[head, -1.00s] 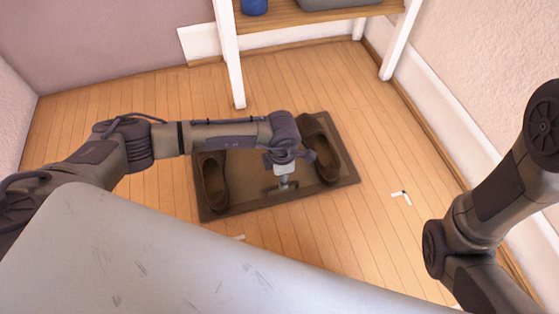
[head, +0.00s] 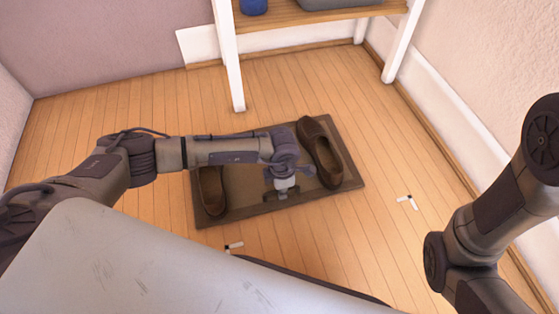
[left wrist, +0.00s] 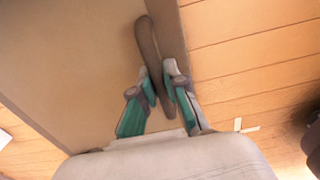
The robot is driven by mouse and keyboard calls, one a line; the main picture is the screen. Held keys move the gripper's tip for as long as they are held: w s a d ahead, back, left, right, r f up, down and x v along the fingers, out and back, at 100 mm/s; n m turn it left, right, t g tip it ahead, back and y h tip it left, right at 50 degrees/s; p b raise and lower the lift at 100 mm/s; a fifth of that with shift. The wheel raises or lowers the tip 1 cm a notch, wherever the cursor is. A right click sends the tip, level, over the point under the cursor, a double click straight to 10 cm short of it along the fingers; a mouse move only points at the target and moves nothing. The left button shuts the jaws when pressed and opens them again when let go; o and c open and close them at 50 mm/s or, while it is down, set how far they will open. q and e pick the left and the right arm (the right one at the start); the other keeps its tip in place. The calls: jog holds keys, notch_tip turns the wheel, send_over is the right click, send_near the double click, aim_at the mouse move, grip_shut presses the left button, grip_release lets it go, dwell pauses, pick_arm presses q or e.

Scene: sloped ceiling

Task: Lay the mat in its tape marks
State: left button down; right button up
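The dark brown mat (head: 245,177) lies flat on the wooden floor, with one brown shoe (head: 211,190) at its left side and another (head: 320,152) at its right. The mat's bare surface also shows in the left wrist view (left wrist: 90,50). A dark bar-like handle (left wrist: 149,42) stands near the mat's edge. My left gripper (head: 281,192) is low over the near middle of the mat; in the left wrist view its two fingers (left wrist: 161,80) close in on both sides of the handle. My right arm shows at the right, but its gripper is out of view.
White tape corners lie on the floor right of the mat (head: 407,201) and in front of it (head: 234,246). A shelf (head: 300,17) on white legs stands behind. A white skirting runs along the right wall (head: 450,110). Bare floor lies left and right of the mat.

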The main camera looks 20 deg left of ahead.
pick_arm(q)
jog(key=shift+w+r, duration=0.1)
jog(key=shift+s+d, duration=0.25)
jog(key=shift+d, duration=0.1)
jog(key=shift+s+d+p, duration=1.6)
jog(key=shift+s+d, duration=1.15)
jog(key=shift+d, duration=0.15)
jog(key=shift+s+d+p, duration=0.45)
jog(key=shift+s+d, duration=0.75)
jog(key=shift+d, duration=0.1)
